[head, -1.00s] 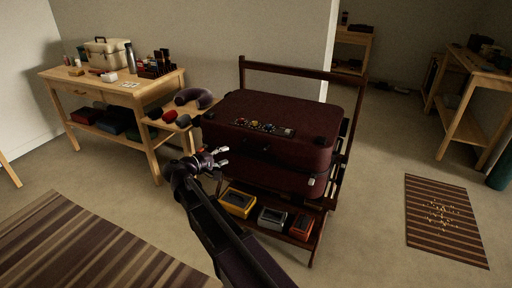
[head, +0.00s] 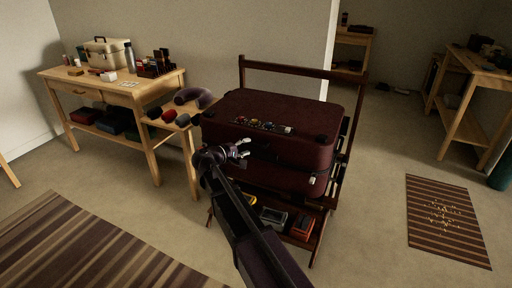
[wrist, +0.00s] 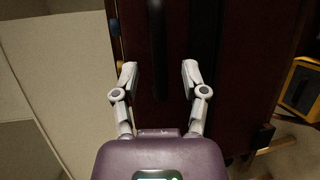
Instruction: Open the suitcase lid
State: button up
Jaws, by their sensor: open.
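The dark red suitcase (head: 285,111) lies flat on a dark wooden rack, and its lid (head: 300,105) looks closed. My gripper (head: 246,148) is open at the left part of the suitcase's front side. In the wrist view, the spread fingers (wrist: 159,72) point at the dark red suitcase side (wrist: 230,60). A black bar like a handle (wrist: 157,40) runs ahead of the gap between the fingertips. Nothing is held. I cannot tell if the fingertips touch the suitcase. My arm hides part of the suitcase's lower front.
The rack (head: 300,70) has a lower shelf with small boxes, one grey (head: 273,217) and one orange (head: 302,226). A wooden table (head: 110,92) with a tool case stands at the left. Striped rugs (head: 445,222) lie on open floor.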

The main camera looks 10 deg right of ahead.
aim_at(251, 145)
jog(key=shift+x, duration=1.75)
grip_shut()
jog(key=shift+d, duration=0.6)
jog(key=shift+a, duration=0.35)
jog(key=shift+w+a+r, duration=0.1)
jog(key=shift+a, duration=0.1)
